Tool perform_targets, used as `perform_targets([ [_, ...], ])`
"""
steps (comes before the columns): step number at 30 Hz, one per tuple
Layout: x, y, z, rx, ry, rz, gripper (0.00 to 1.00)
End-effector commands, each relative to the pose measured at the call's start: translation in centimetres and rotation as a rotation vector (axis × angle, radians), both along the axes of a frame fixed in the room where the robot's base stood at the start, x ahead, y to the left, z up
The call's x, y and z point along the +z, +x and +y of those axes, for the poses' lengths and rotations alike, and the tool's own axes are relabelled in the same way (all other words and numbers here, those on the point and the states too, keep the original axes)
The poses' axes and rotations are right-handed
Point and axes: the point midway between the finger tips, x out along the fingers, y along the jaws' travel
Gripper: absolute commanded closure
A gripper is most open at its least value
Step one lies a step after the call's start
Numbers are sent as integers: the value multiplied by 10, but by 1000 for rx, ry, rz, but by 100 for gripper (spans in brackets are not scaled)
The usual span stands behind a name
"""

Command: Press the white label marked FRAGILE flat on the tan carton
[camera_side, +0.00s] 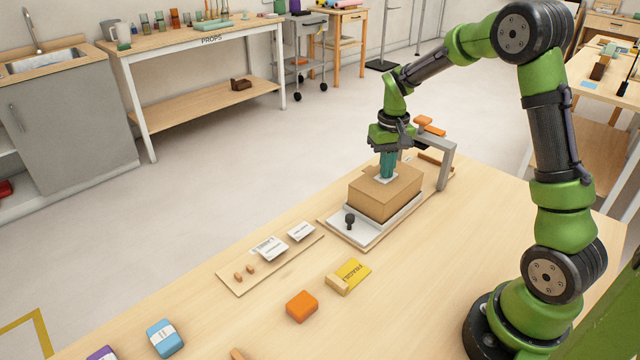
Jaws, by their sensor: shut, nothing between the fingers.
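The tan carton (372,204) sits in a grey-white tray fixture on the table. A small white label (379,179) shows on its top, under my fingertips; its print is too small to read, and part of it is hidden by the fingers. My gripper (387,176) points straight down over the carton top, with its teal fingers shut and empty. The fingertips look to be at or touching the label; I cannot tell exact contact.
The tray fixture (358,236) has a black knob (350,221) and a grey bracket (446,166) close right of the carton. A thin board (240,288) holds white labelled pieces and small wooden pegs. An orange block (301,306) and blue block (165,339) lie nearer.

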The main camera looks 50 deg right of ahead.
Motion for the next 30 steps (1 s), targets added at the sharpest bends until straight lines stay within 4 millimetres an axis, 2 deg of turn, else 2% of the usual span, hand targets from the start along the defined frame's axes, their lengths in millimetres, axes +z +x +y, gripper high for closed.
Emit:
perform_targets([
  [5,3,-1,1,0,2,6,100],
  [21,44,0,0,0,1,2,100],
  [30,47,-1,0,0,0,2,100],
])
